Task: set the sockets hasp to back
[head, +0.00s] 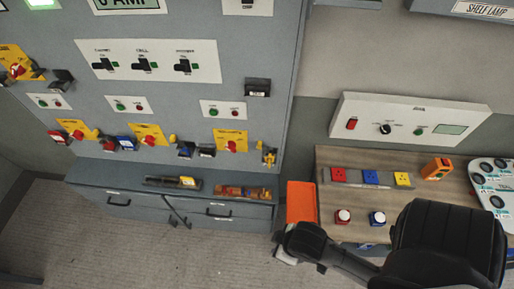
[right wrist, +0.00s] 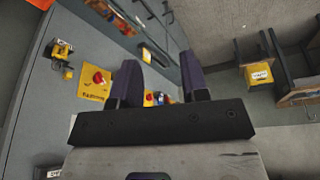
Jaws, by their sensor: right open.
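A grey panel (head: 150,85) fills the left of the head view, with several yellow plates carrying red rotary switches. The rightmost plate (head: 230,141) has a small yellow piece beside its switch; labels there are too small to read. A yellow fitting with a dark part (head: 268,156) hangs at the panel's right edge. In the right wrist view, a yellow plate with a red switch (right wrist: 99,78) and a yellow fitting (right wrist: 62,49) lie left of my right gripper (right wrist: 158,62). This gripper is open and empty, apart from the panel. I cannot tell which piece is the sockets hasp.
At right, a wooden bench (head: 348,205) carries coloured sockets, buttons and an orange device (head: 437,168). An orange bin (head: 301,202) stands between. My dark right arm covers the lower right.

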